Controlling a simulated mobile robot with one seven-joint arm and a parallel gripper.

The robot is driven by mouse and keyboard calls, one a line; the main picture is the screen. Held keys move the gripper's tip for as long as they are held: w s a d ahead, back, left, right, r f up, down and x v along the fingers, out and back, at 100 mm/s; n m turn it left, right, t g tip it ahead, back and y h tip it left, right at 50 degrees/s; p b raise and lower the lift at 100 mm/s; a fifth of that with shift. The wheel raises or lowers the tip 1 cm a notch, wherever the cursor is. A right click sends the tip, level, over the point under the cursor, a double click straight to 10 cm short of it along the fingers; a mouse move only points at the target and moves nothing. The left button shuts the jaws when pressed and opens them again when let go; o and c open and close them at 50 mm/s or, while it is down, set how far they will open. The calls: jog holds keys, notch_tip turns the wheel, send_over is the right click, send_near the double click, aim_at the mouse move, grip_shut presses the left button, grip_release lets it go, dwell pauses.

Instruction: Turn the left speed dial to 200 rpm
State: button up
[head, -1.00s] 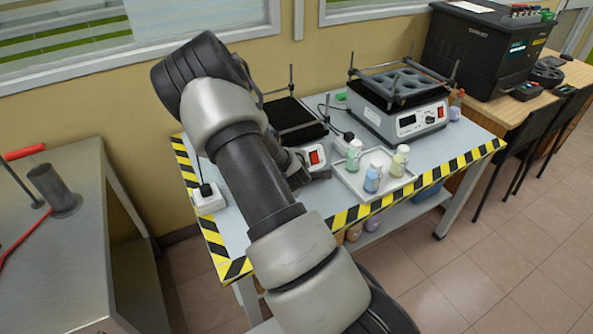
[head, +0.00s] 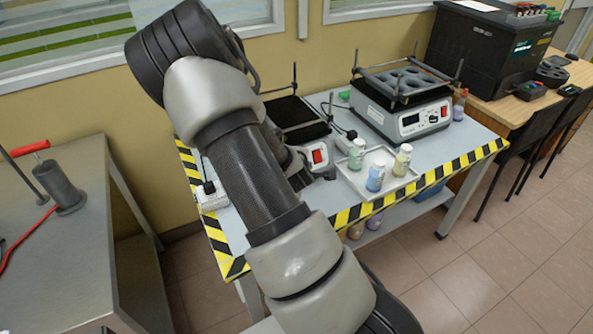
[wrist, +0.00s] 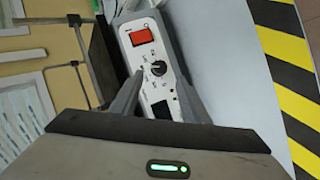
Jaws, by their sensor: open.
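The left shaker (head: 297,118) stands on the table behind my arm, with its dark platform partly hidden. Its white control panel (wrist: 146,50) fills the middle of the wrist view, with a red switch (wrist: 142,37) and a dark display. The left speed dial (wrist: 158,68) is a small black knob with printed marks around it. My gripper (wrist: 160,78) is open, its two grey fingers pointing at the panel, one on each side of the dial in the picture. I cannot tell whether they touch the panel. In the head view my arm hides the dial.
A second shaker (head: 402,105) with a display and red switch stands to the right. A tray (head: 392,187) with three small bottles lies between and in front. A white power strip (head: 212,198) is at the table's left. Black-yellow tape (head: 440,172) edges the table.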

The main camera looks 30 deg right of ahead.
jog(key=p+v, duration=0.1)
jog(key=v, duration=1)
